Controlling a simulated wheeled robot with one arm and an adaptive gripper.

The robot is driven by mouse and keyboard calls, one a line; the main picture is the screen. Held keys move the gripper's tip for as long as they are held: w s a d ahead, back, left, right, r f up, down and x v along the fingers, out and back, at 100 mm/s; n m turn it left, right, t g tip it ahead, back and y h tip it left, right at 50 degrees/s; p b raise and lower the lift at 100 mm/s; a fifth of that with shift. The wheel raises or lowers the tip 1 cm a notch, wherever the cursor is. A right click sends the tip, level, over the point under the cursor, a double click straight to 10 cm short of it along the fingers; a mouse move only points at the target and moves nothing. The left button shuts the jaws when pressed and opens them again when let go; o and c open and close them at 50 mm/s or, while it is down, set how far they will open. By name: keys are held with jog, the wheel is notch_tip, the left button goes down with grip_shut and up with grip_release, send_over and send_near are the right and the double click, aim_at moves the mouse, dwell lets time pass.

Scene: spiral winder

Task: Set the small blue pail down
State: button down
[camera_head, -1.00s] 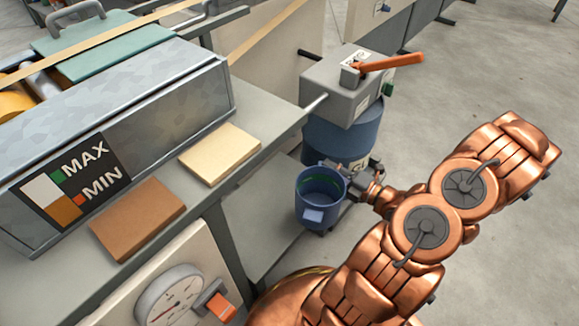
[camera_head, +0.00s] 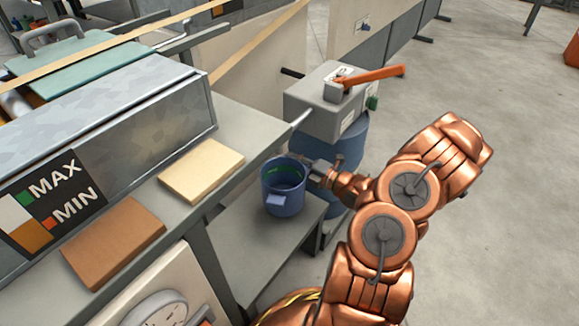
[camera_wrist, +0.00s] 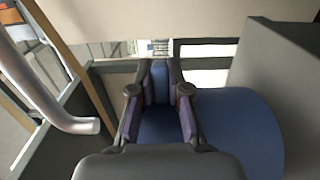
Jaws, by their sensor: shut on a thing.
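The small blue pail (camera_head: 284,188) is in the head view, upright, over or on the low grey shelf (camera_head: 262,238) beside the machine. I cannot tell whether its base touches the shelf. A green band or content shows inside it. My gripper (camera_head: 312,174) is at the pail's right side, shut on its rim or wall. In the wrist view my gripper (camera_wrist: 160,100) has its fingers on both sides of a blue strip of the pail (camera_wrist: 160,78); the rest of the pail is mostly hidden.
A large blue drum (camera_head: 345,150) with a grey box (camera_head: 328,105) and an orange lever (camera_head: 372,75) stands behind my gripper. Tan (camera_head: 202,170) and brown (camera_head: 113,240) blocks lie on the upper grey ledge to the left. Open floor is at right.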

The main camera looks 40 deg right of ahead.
jog(key=shift+w+d+f, duration=0.1)
jog(key=shift+w+f, duration=0.05)
jog(key=shift+w, duration=1.1)
notch_tip(320, 180, down, 4)
jog(key=shift+r+b, duration=0.15)
jog(key=shift+b, duration=0.9)
jog(key=shift+r, duration=0.1)
jog(key=c, duration=1.1)
grip_release()
jog(key=shift+c, duration=0.2)
jog(key=shift+s+d+p, duration=0.3)
jog(key=shift+s, duration=0.3)
jog(key=p+v, duration=0.2)
jog(key=v, duration=0.8)
jog(key=shift+s+p, duration=0.35)
